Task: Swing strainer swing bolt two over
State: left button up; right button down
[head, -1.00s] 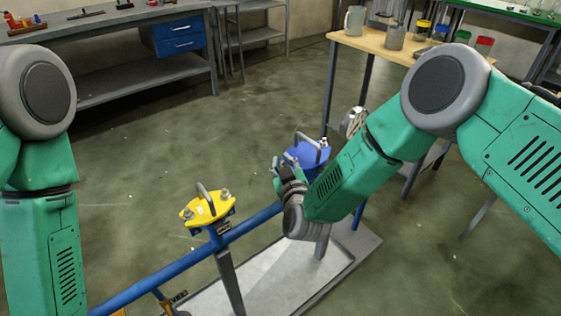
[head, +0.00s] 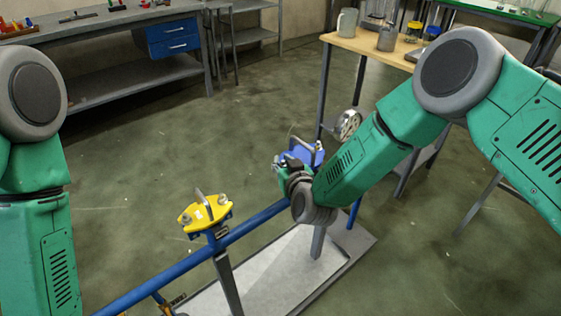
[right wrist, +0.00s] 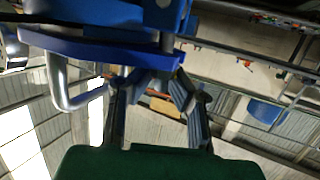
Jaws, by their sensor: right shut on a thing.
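A blue strainer lid (head: 306,155) with a metal loop handle sits at the far end of a blue pipe. My right gripper (head: 285,163) is at its near left edge, shut on a swing bolt there; the hand hides most of the bolt. In the right wrist view the blue lid (right wrist: 90,46) fills the top, with its handle at the left. The fingers of the right gripper (right wrist: 155,85) stand just below the rim, and the bolt between them is hard to make out. My left gripper is out of view; only its arm shows.
A yellow lid (head: 203,213) with a handle and bolts sits nearer on the same blue pipe (head: 257,219). A grey base tray (head: 285,270) lies below. A wooden table (head: 388,55) with vessels stands behind my right arm. Open floor lies to the left.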

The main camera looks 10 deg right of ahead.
jog(key=shift+w+d, duration=0.2)
jog(key=shift+d, duration=0.3)
dwell(0.3)
jog(key=c, duration=1.7)
grip_release()
jog(key=shift+o, duration=0.3)
jog(key=shift+s+d, duration=0.1)
jog(key=shift+s, duration=0.3)
jog(key=v, duration=1.1)
jog(key=shift+s, duration=0.2)
jog(key=shift+f, duration=0.1)
